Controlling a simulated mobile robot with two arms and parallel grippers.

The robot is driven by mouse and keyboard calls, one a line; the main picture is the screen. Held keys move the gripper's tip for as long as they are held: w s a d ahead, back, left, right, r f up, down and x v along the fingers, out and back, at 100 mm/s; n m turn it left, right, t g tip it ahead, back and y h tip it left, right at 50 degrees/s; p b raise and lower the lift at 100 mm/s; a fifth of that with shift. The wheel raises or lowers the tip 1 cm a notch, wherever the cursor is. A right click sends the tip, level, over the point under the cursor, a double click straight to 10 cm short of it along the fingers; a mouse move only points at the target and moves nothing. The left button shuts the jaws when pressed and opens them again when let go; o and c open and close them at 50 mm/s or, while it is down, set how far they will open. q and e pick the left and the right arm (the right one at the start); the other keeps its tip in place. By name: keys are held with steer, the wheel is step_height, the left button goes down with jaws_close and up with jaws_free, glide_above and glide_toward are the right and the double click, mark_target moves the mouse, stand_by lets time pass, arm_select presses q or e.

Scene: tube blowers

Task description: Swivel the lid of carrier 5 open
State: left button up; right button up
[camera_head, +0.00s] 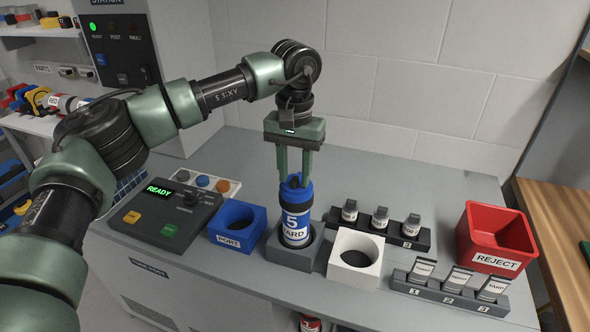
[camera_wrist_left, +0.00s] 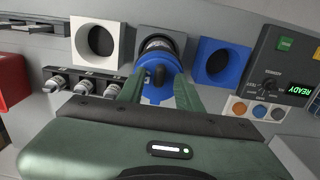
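Carrier 5 (camera_head: 296,222) is a blue and dark tube labelled "5 YARD", standing upright in a grey square holder (camera_head: 290,251). Its blue lid (camera_head: 292,188) is on top. In the left wrist view the blue lid (camera_wrist_left: 157,93) lies between my fingers, with a dark piece near its middle. My left gripper (camera_head: 295,172) points down from above, its two fingers apart at either side of the lid top. Whether the fingers press on the lid is not clear. My right gripper is not in view.
A blue PORT block (camera_head: 238,240) is left of the carrier and a white block (camera_head: 340,270) right of it. Racks of small vials and a red REJECT bin (camera_head: 495,235) are further right. A control panel (camera_head: 166,215) with a green READY display is at left.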

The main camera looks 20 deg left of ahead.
arm_select(q)
steer(key=shift+s, duration=0.25)
steer(key=shift+w, duration=0.1)
jaws_close()
steer(key=shift+d, duration=0.15)
